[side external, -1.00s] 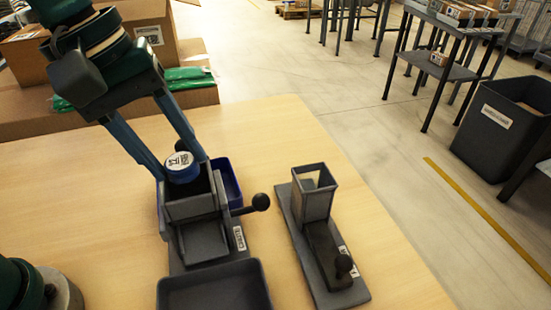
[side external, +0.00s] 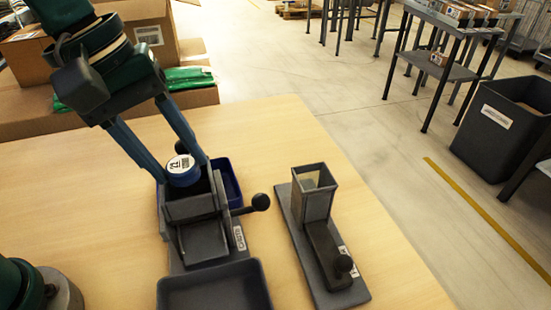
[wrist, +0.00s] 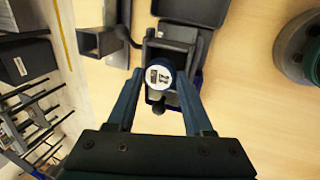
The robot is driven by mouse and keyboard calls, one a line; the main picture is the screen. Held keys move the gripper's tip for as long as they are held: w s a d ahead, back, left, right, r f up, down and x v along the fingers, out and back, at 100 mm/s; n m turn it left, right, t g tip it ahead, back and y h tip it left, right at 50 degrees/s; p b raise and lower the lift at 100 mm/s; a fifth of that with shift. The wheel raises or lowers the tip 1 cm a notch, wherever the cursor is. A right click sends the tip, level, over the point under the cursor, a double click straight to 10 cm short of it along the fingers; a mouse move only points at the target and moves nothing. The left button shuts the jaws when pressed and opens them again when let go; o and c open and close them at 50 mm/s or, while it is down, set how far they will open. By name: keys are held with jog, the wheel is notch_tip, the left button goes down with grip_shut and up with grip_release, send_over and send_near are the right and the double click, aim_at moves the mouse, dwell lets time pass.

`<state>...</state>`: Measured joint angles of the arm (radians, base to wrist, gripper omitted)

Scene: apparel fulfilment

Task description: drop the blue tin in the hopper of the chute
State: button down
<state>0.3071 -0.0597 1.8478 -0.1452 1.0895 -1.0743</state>
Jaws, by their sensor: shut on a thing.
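The blue tin (side external: 183,171) is a short round can with a white labelled lid. My gripper (side external: 182,168) is shut on it, with one finger on each side, and holds it upright at the mouth of the chute's hopper (side external: 190,207). The tin (wrist: 159,77) also shows in the wrist view between my fingertips (wrist: 160,80), overlapping the hopper opening. The grey chute (side external: 203,240) slopes from the hopper to a shallow tray (side external: 214,290) in front. The tin's lower part and how deep it sits are hard to tell.
To the right is a second grey fixture with a square open tube (side external: 314,193). Bare table lies between and around them.

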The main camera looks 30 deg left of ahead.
jog(key=shift+c, duration=1.1)
grip_release()
jog(key=shift+v, duration=2.6)
